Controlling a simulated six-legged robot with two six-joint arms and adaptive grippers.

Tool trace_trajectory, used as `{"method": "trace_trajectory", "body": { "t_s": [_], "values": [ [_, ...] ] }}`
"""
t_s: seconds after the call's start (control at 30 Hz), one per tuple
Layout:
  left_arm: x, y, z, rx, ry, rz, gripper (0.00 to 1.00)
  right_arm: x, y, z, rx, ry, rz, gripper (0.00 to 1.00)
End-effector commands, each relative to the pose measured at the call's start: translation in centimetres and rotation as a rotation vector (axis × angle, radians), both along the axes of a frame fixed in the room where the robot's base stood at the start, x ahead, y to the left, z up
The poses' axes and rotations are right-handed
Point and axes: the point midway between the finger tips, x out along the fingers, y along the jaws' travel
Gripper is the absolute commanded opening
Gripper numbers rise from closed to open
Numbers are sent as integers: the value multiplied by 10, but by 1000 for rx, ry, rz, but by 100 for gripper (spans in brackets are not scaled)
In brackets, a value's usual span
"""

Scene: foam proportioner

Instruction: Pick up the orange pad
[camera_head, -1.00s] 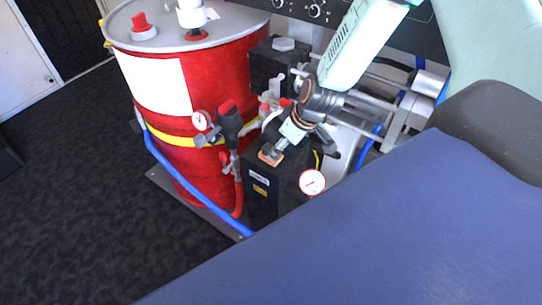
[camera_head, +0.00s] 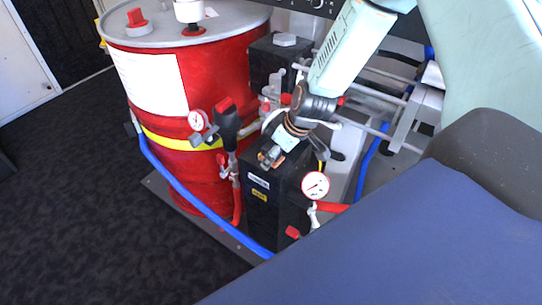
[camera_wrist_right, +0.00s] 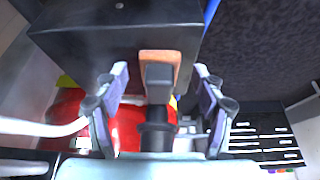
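The orange pad (camera_wrist_right: 160,55) shows in the right wrist view as an orange-brown border around a dark grey centre piece. It is at the edge of the black block (camera_wrist_right: 110,35). My right gripper (camera_wrist_right: 161,75) is open, with one finger on each side of the pad and a visible gap at both sides. In the head view my right gripper (camera_head: 271,158) is over the front part of the black block's top (camera_head: 262,178) and mostly hides the pad. My left gripper is in neither view.
A red drum (camera_head: 205,85) with a yellow band stands left of the block. A black-handled valve (camera_head: 227,125) and a pressure gauge (camera_head: 315,185) are close to the gripper. Metal rods and a blue hose (camera_head: 185,190) run nearby. Dark carpet on the left is clear.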

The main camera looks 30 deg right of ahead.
Motion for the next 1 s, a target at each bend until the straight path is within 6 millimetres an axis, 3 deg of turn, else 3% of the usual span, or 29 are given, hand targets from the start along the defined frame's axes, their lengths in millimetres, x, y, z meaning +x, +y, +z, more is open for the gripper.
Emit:
{"method": "trace_trajectory", "body": {
  "t_s": [0.67, 1.0],
  "values": [
    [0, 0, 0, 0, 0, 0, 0, 0, 0, 0, 0, 0, 0, 12],
    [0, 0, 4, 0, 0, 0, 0, 0, 0, 4, 0, 0, -1, 11]
  ]
}}
